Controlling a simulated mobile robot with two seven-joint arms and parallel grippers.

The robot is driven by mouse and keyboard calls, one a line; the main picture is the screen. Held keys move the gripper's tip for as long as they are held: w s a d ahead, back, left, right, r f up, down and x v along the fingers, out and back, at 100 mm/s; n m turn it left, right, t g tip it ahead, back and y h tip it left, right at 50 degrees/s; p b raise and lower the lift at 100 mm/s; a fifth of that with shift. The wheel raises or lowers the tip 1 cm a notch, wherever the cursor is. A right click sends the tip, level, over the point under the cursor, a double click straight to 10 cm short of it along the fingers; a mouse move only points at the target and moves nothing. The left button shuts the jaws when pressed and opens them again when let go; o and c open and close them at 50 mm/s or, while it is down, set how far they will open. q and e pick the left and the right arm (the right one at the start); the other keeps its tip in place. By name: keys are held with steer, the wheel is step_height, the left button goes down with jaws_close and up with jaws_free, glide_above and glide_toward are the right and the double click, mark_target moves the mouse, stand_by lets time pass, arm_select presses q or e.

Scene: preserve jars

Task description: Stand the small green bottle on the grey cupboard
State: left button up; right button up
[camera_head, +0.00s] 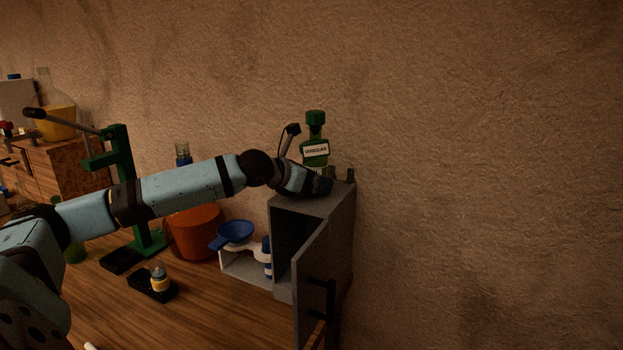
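The small green bottle (315,132), with a green cap and a white label reading VINEGAR, is upright at the top of the grey cupboard (342,215). Its lower part is hidden behind my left wrist and gripper, so I cannot tell whether its base touches the top. My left arm reaches across from the left, and my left gripper (338,180) is just over the cupboard top, at the bottle's lower right in the picture. Its fingers are mostly hidden, and I cannot tell whether they touch the bottle. My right gripper is out of view.
The cupboard's door (312,285) hangs open toward the front. Left of it are a white stand (238,268) with a blue funnel (236,232), an orange pot (195,236) and a green press (124,165). A small jar (159,281) sits on a black tray. The wall rises behind.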

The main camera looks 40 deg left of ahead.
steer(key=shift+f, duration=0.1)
arm_select(q)
steer(key=shift+b+v, duration=0.55)
steer(key=shift+v, duration=1.75)
steer(key=shift+s+a+r+b, duration=0.15)
steer(key=shift+s+r+b, duration=0.15)
steer(key=shift+s, duration=0.3)
steer(key=b+v, duration=0.1)
steer(key=v, duration=0.5)
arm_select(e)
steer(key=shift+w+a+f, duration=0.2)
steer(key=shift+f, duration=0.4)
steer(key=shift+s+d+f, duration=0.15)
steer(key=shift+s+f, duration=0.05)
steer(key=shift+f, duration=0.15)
